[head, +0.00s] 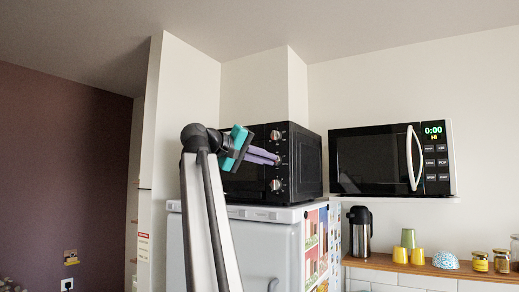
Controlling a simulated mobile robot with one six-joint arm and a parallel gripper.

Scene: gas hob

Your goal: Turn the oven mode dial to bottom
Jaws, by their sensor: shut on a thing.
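A black countertop oven (308,160) stands on top of a white fridge. A column of round dials runs down the right side of its front. The upper dial (275,135) and the lower dial (275,185) show clearly. The middle dial, which appears to be the mode dial, is almost wholly hidden by my fingertips. My gripper (276,158), with purple fingers and a teal part behind them, reaches from the left across the oven front and is shut at the middle dial. The dial's pointer and markings are too small and covered to read.
The white fridge (260,213) has colourful pictures on its side. A microwave (375,160) is on the wall to the right. A wooden shelf (385,262) below holds a flask (360,230), yellow cups, a bowl and jars. The space left of my arm is open.

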